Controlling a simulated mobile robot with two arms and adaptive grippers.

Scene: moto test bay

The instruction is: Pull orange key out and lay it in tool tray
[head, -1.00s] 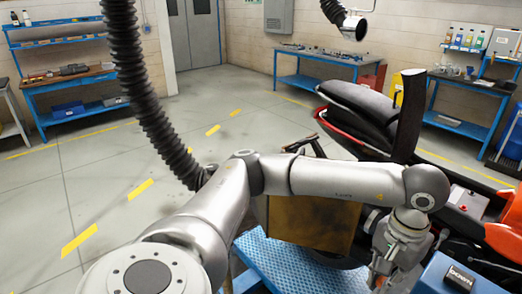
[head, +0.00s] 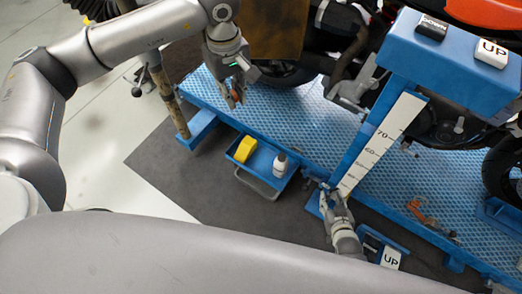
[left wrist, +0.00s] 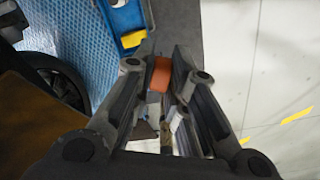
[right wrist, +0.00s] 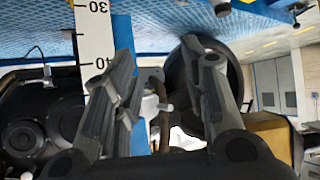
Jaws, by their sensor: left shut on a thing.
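My left gripper (head: 236,98) is shut on a small orange piece, which I take to be the orange key (left wrist: 160,75). Only its orange end shows clearly between the fingers in the left wrist view; the rest is hidden. The gripper is above the left part of the blue platform. The blue tool tray (head: 268,181) lies below and slightly right of it in the head view, holding a yellow item and a white bottle. My right gripper (head: 332,200) is low beside the foot of the scale post; its fingers stand apart in the right wrist view (right wrist: 153,75), with nothing gripped.
The blue lift platform (head: 300,115) carries a motorcycle. A post with a white scale (head: 380,145) rises beside my right gripper, topped by a blue box with UP and DOWN buttons. An orange item (head: 418,210) lies on the platform at right.

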